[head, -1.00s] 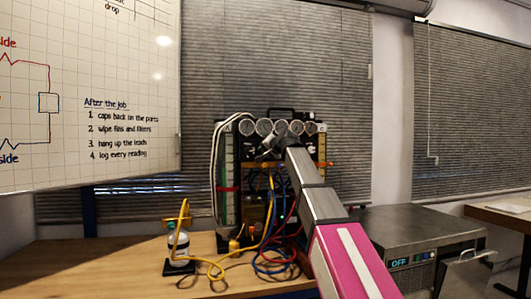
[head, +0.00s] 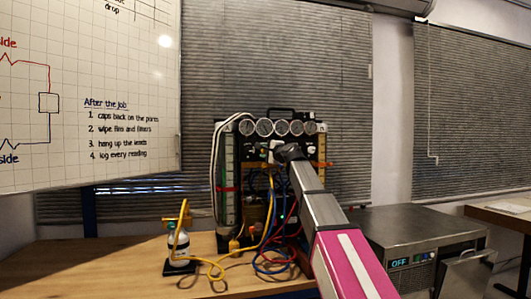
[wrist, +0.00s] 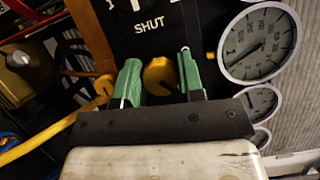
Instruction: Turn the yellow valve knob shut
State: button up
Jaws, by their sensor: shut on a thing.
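The yellow valve knob (wrist: 160,76) sits on a black panel in the wrist view, below a white "SHUT" label (wrist: 149,28). My gripper (wrist: 157,60) has its two green fingers on either side of the knob and is shut on it. The fingers and the dark palm hide the knob's lower part. In the head view the gauge rig (head: 229,190) stands on the wooden bench, and my gripper reaches its panel just below the row of gauges (head: 265,127). The knob is too small or hidden to make out there.
Yellow (head: 217,268), blue and red hoses hang from the rig and lie on the bench (head: 110,270). A grey machine (head: 420,235) with an "OFF" display stands at the right. In the wrist view, large gauges (wrist: 258,43) are close at the right.

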jog(key=shift+m+t, duration=0.8)
jog(key=shift+m, duration=1.3)
jog(key=shift+m+t, duration=0.8)
jog(key=shift+m, duration=1.6)
jog(key=o, duration=0.9)
jog(key=v, duration=1.1)
jog(key=shift+a+f, duration=0.1)
